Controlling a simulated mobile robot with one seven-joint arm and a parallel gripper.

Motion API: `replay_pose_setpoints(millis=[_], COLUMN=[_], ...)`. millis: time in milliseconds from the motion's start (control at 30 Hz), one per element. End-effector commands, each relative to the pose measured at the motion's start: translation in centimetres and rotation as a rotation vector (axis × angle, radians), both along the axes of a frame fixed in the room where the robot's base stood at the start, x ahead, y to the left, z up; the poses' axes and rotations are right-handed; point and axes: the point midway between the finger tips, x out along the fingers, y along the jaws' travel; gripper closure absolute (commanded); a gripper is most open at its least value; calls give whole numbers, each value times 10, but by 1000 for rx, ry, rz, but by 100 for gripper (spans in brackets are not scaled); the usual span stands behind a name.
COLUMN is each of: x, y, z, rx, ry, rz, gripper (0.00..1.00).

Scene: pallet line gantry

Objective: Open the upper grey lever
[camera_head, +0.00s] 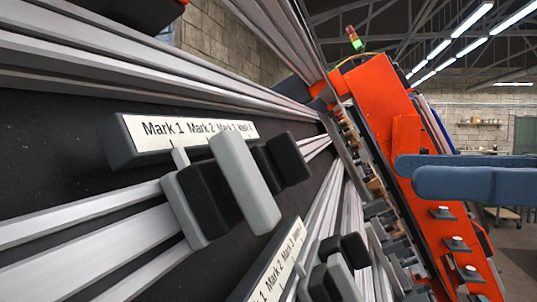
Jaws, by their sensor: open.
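The upper grey lever (245,185) is a light grey rounded bar on a black carriage (203,200) that sits on silver rails. A thin grey pointer (180,158) rises from the carriage to below a white scale (185,133) marked Mark 1, Mark 2 and on; it stands near Mark 1 and Mark 2. A lower, similar lever (342,278) is partly cut off at the bottom edge. My gripper (405,172) shows as two blue fingers entering from the right edge. They are apart and empty, well to the right of the upper lever and not touching it.
Silver rails (90,212) run across the tilted dark panel. A lower scale (275,265) stands beside the lower lever. Open floor (515,245) shows at the far right.

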Motion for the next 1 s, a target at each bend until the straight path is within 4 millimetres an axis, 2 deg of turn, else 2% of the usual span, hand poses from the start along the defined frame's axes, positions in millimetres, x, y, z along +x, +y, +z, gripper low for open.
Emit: replay_pose_setpoints(millis=[500,700,1000], x=[29,36,37], y=[96,113,117], z=[6,3,1], rx=[5,5,6], ry=[0,0,-1], rz=[7,5,3], gripper=[32,32,32])
